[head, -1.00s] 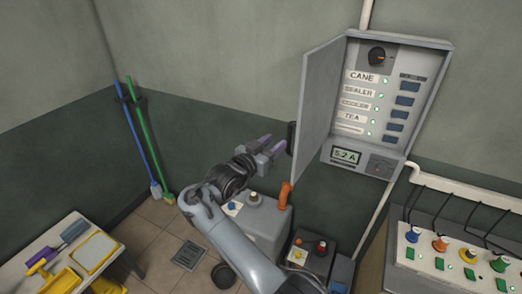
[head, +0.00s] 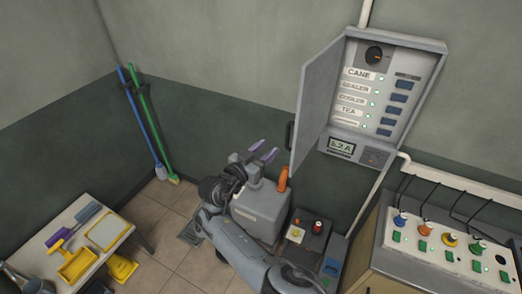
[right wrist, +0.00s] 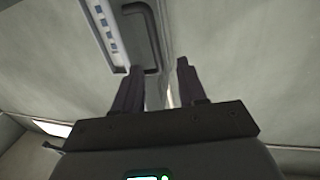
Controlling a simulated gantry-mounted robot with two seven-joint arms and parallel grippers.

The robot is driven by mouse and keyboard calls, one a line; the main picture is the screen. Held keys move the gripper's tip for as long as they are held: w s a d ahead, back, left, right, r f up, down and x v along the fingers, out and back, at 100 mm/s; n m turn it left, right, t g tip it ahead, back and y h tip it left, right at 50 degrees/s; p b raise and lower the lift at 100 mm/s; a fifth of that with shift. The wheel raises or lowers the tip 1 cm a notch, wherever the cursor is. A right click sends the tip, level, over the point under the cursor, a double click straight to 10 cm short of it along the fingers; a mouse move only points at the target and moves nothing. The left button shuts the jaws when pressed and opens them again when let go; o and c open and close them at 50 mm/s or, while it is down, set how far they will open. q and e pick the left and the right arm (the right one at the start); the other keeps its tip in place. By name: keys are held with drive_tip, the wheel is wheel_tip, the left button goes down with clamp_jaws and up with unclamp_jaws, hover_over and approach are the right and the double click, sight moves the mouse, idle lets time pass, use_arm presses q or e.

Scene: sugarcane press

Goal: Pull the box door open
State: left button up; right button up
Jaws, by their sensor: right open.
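The grey box (head: 393,92) hangs on the wall in the head view. Its door (head: 327,103) is swung open to the left, showing labelled rows, switches and a dial. The dark door handle (head: 290,134) is on the door's free left edge; a dark handle also shows in the right wrist view (right wrist: 155,35). My right gripper (head: 264,150) is open and empty, with purple fingertips, a little left of and below the handle and apart from it. In the right wrist view its two fingers (right wrist: 158,82) are spread. My left gripper is not in view.
A grey machine with an orange pipe (head: 282,179) stands below the door. A panel with coloured knobs (head: 450,240) is at the lower right.

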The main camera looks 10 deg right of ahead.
drive_tip(key=shift+p+v, duration=0.3)
drive_tip(key=shift+v, duration=0.6)
